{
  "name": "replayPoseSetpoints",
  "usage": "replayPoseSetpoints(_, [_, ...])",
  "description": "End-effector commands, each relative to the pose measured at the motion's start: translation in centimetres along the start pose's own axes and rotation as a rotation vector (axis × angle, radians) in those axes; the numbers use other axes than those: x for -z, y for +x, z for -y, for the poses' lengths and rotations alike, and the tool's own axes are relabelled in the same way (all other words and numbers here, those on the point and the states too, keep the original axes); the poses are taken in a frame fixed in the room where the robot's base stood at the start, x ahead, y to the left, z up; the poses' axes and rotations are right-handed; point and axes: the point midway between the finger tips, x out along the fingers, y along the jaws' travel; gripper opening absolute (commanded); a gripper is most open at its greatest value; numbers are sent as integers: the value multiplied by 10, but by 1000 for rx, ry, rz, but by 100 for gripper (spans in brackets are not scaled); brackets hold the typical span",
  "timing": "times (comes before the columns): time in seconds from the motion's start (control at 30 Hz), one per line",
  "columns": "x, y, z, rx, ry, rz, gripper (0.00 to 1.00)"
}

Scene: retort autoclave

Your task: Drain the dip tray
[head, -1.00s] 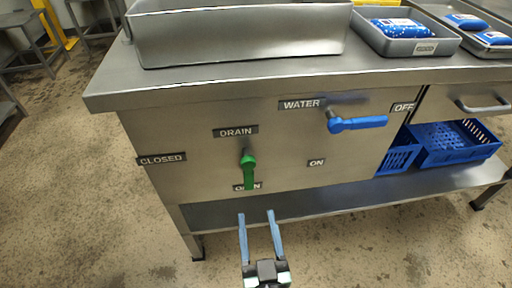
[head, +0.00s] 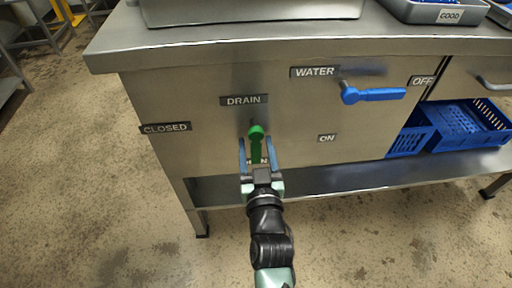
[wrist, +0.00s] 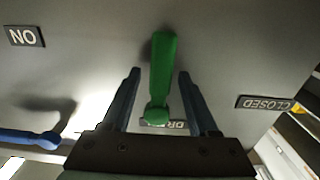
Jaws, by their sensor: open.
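The green drain handle (head: 256,143) is on the steel front panel below the DRAIN label (head: 244,100). It hangs straight down, over the OPEN label, which is partly hidden. In the wrist view the green handle (wrist: 161,75) lies between the two blue fingers, with a gap on each side. My gripper (head: 257,146) is open around the handle; I see no finger touching it. The dip tray (head: 250,12) is the steel basin on the bench top, cut off by the top edge, so its inside is hidden.
A blue water handle (head: 375,95) points right toward the OFF label (head: 422,81). The CLOSED label (head: 166,128) is left of the drain handle. Blue crates (head: 450,128) stand on the lower shelf at right. A tray marked GOOD (head: 430,12) is on the bench top.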

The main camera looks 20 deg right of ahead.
Motion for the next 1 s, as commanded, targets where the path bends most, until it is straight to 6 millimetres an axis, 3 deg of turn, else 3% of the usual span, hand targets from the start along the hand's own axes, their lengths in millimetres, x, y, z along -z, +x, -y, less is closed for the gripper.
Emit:
replayPoseSetpoints(0.3, [0,3,0,0,0,1,60])
replayPoseSetpoints(0.6, [0,2,0,0,0,0,8])
replayPoseSetpoints(0.67, [0,2,0,0,0,0,0])
replayPoseSetpoints(1.0, [0,2,0,0,0,0,0])
